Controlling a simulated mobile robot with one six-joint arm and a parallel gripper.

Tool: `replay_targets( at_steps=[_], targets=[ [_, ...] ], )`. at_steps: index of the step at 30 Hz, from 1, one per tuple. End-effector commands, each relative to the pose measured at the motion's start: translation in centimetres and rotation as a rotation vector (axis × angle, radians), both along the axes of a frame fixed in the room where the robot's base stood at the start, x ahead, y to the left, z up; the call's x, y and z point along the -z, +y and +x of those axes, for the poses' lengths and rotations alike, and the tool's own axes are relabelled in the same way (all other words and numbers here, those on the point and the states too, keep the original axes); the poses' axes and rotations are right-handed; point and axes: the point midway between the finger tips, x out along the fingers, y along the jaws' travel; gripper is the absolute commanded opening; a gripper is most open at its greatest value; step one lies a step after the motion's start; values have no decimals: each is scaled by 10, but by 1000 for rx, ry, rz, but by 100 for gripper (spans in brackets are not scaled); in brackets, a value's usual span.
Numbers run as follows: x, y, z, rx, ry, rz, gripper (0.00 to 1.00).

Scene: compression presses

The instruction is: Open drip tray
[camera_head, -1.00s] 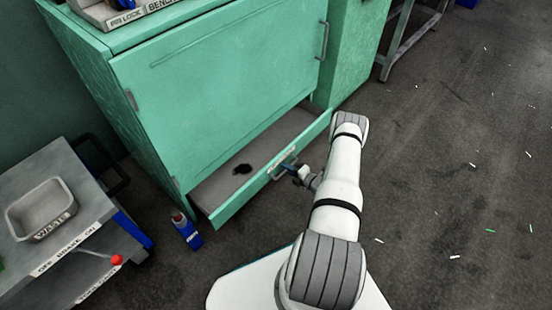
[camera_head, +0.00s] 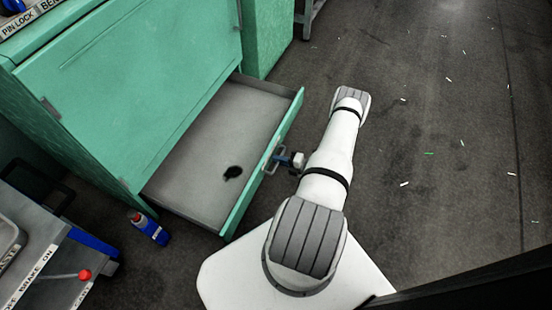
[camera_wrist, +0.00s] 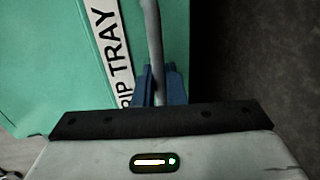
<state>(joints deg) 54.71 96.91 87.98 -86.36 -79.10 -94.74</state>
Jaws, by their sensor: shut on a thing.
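The drip tray (camera_head: 205,150) is a wide grey drawer with a green front, pulled well out from the base of the green press cabinet. A dark stain lies on its floor. Its front carries a grey bar handle (camera_head: 271,156). My gripper (camera_head: 280,160) is at the handle, with its blue fingers shut on the bar. In the wrist view the handle bar (camera_wrist: 152,45) runs between the blue fingers of my gripper (camera_wrist: 159,88). A white label reading "RIP TRAY" (camera_wrist: 115,55) shows on the green front beside it.
A grey cart (camera_head: 45,265) with a red knob is at the lower left. The floor (camera_head: 430,150) to the right is mostly clear, with small scraps.

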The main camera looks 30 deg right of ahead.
Motion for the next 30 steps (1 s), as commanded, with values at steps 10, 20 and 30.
replay_targets(
  at_steps=[10, 20, 30],
  targets=[
    [1, 6, 3, -16, 2, -2, 15],
    [0, 5, 4, -15, 0, -4, 24],
    [-10, -19, -31, -9, 0, -4, 24]
  ],
)
